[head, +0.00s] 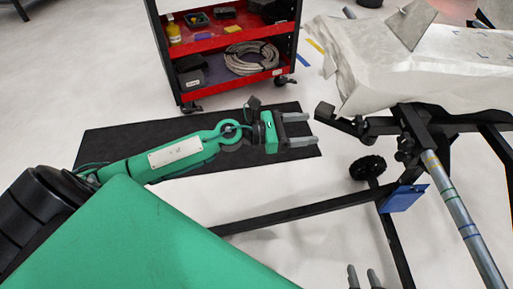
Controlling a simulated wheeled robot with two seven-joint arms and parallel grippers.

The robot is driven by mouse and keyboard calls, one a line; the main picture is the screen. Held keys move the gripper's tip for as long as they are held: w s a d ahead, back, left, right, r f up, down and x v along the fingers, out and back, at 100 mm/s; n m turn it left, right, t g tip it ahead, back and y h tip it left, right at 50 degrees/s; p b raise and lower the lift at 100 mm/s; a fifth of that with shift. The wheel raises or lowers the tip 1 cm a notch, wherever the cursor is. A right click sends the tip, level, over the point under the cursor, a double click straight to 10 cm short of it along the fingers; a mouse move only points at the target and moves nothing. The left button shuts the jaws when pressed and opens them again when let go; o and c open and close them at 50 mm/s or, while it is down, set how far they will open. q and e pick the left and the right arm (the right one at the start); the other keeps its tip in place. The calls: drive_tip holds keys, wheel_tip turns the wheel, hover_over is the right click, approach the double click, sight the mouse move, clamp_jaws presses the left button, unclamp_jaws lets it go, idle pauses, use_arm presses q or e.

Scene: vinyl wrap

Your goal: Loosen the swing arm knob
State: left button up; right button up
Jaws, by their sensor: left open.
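A black stand (427,127) at the right carries a part wrapped in pale covering. A black arm piece (345,123) juts left from it under the covering. Small dark knob-like shapes (404,150) sit at the joint on the stand; I cannot tell which is the swing arm knob. A round, ridged black piece (367,168) sits lower on the frame. My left gripper (312,130) is open and empty, pointing right, a little left of the arm piece and touching nothing. My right gripper (362,276) shows only its fingertips at the bottom edge, apart and empty.
A red and black tool cart (218,88) with cables and bottles stands at the back. A black mat (110,148) lies on the pale floor. A dark frame bar (300,212) crosses low, with a blue piece (403,198) near it. A grey pole (462,215) slants at the right.

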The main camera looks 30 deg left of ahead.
use_arm(q)
drive_tip(key=w+a+f+n+t+y+p, duration=0.3)
drive_tip(key=w+a+f+n+y+p, duration=0.25)
drive_tip(key=a+n+p, duration=0.55)
drive_tip(key=s+a+f+n+y+p, duration=0.1)
drive_tip(key=s+f+n+y+p, duration=0.1)
drive_tip(key=f+n, duration=0.3)
drive_tip(key=s+a+f+n+g+y+p, duration=0.1)
drive_tip(key=s+a+f+n+y+p, duration=0.1)
drive_tip(key=f+n+p, duration=0.3)
drive_tip(key=shift+s+f+n+y, duration=0.45)
drive_tip(key=shift+s+f+n, duration=0.2)
drive_tip(key=shift+n, duration=0.95)
drive_tip(key=shift+r, duration=0.1)
